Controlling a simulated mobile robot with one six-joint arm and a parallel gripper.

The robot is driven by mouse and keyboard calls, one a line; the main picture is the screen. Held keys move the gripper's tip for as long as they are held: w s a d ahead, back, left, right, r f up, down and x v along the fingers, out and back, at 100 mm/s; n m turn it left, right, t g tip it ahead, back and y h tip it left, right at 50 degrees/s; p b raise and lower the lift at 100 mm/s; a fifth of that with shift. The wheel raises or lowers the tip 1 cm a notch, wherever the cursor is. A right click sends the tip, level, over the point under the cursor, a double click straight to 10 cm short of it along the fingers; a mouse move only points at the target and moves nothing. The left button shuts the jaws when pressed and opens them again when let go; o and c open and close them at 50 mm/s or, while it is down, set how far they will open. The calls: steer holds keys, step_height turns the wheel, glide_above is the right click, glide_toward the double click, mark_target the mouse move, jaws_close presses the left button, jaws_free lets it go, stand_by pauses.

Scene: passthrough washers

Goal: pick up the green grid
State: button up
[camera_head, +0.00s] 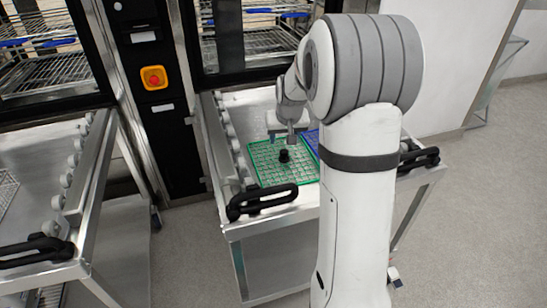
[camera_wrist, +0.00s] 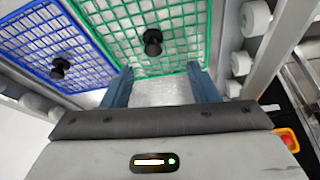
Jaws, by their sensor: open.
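The green grid (camera_head: 265,163) lies flat on the metal cart, with a black knob (camera_head: 284,155) standing up near its middle. In the wrist view the green grid (camera_wrist: 178,45) is ahead of my gripper (camera_wrist: 163,88), and its black knob (camera_wrist: 152,40) is beyond the fingertips. My gripper is open and empty, its two blue-grey fingers spread near the grid's closest edge. I cannot tell whether the fingers touch the grid. In the head view my arm hides part of the cart and most of the blue grid.
A blue grid (camera_wrist: 40,50) with its own black knob (camera_wrist: 60,66) lies beside the green one. Rollers (camera_wrist: 254,18) line the cart's side. The cart (camera_head: 262,223) has black handles (camera_head: 262,201). A washer with an orange-yellow button (camera_head: 153,77) stands behind; another cart (camera_head: 45,210) is left.

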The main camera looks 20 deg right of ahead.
glide_above(284, 151)
steer(key=s, duration=0.3)
step_height(284, 151, down, 4)
steer(key=b+x, duration=0.1)
steer(key=x, duration=0.7)
steer(key=shift+w+a+b, duration=0.1)
steer(key=shift+a+b, duration=0.05)
steer(key=shift+b, duration=0.15)
steer(key=shift+c, duration=0.3)
jaws_close()
steer(key=shift+r, duration=0.1)
